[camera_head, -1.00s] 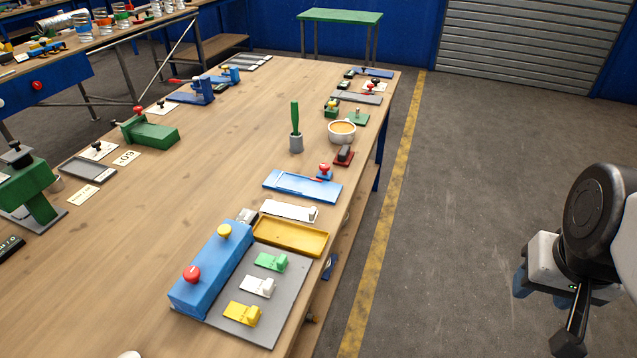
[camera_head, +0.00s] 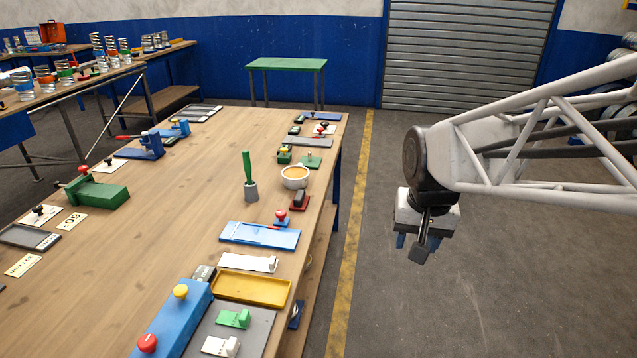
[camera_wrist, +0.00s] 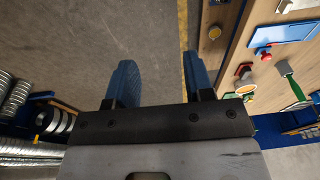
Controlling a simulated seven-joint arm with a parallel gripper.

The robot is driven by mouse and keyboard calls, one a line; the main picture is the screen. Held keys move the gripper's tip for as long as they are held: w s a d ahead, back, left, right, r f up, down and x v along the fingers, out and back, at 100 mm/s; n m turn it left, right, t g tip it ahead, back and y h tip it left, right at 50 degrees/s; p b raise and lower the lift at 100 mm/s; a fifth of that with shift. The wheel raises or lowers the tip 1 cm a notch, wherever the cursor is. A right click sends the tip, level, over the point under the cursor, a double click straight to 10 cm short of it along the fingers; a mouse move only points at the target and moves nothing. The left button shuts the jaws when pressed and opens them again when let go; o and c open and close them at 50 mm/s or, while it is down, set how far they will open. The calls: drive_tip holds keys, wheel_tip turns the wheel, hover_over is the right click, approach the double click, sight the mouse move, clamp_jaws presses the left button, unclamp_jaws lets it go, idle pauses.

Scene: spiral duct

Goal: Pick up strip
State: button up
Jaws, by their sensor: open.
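No piece is clearly marked as the strip, so I cannot tell which one it is. A flat white piece with a raised block at its right end (camera_head: 248,262) lies near the table's right edge, between a blue tray (camera_head: 259,235) and a yellow tray (camera_head: 252,289). My gripper (camera_head: 416,242) hangs over the floor to the right of the table, apart from it. In the wrist view my gripper (camera_wrist: 157,72) has its two blue fingers spread wide, with only floor between them.
Floor right of the yellow line (camera_head: 354,230) is clear.

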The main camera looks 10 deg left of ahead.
drive_tip(key=w+a+f, duration=0.3)
drive_tip(key=w+a, duration=0.2)
drive_tip(key=a, duration=0.3)
drive_tip(key=w+a+f, duration=0.3)
drive_tip(key=w+a, duration=0.1)
drive_tip(key=a, duration=0.3)
drive_tip(key=g, duration=0.2)
hover_over(272, 259)
drive_tip(key=shift+n, duration=0.3)
wheel_tip(272, 259, down, 10)
drive_tip(key=shift+f, duration=0.1)
drive_tip(key=shift+d, duration=0.1)
drive_tip(key=shift+f, duration=1.25)
drive_tip(key=shift+f, duration=0.1)
drive_tip(key=shift+f, duration=2.5)
drive_tip(key=shift+c, duration=0.3)
